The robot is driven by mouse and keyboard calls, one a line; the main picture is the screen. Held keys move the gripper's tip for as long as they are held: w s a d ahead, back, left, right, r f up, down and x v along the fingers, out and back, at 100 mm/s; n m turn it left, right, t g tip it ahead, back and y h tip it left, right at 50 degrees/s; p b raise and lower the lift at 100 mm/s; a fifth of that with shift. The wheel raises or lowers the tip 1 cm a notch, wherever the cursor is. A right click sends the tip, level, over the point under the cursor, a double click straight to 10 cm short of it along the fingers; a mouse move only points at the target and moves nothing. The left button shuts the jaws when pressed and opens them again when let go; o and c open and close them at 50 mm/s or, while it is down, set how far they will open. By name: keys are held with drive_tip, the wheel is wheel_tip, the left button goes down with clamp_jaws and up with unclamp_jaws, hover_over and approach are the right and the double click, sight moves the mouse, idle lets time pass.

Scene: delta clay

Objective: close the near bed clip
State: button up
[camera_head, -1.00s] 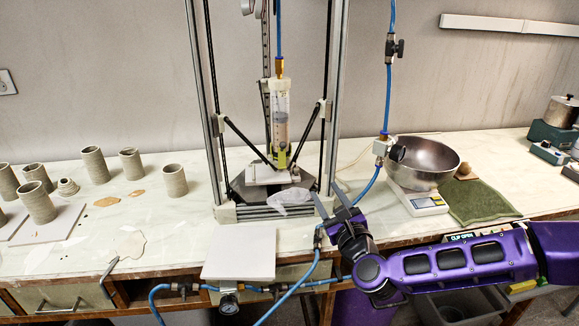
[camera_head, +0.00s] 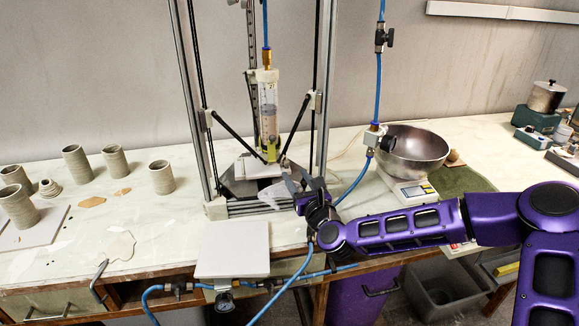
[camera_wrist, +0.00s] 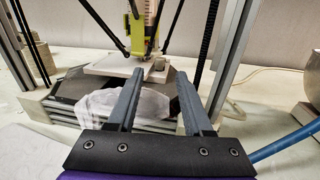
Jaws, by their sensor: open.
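The printer's white bed plate (camera_head: 262,169) lies at the base of the delta frame, below the clay syringe. It also shows in the wrist view (camera_wrist: 108,65). A small greyish piece at the plate's right edge (camera_wrist: 158,64) looks like the bed clip; it is too small to tell whether it is open or closed. My gripper (camera_head: 299,178) is open and empty at the right front of the frame. In the wrist view its two dark fingers (camera_wrist: 155,76) point toward the bed, with the clip-like piece seen between and beyond their tips. They appear apart from it.
Frame posts (camera_head: 321,95) stand on both sides. A steel bowl (camera_head: 412,152) on a scale and a blue hose (camera_head: 359,183) are to the right. A white board (camera_head: 233,250) sits at the counter's front edge.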

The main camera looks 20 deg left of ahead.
sight(288, 163)
drive_tip(key=x, duration=0.5)
drive_tip(key=shift+w+a, duration=0.2)
drive_tip(key=shift+w, duration=0.1)
drive_tip(key=shift+c, duration=0.2)
clamp_jaws()
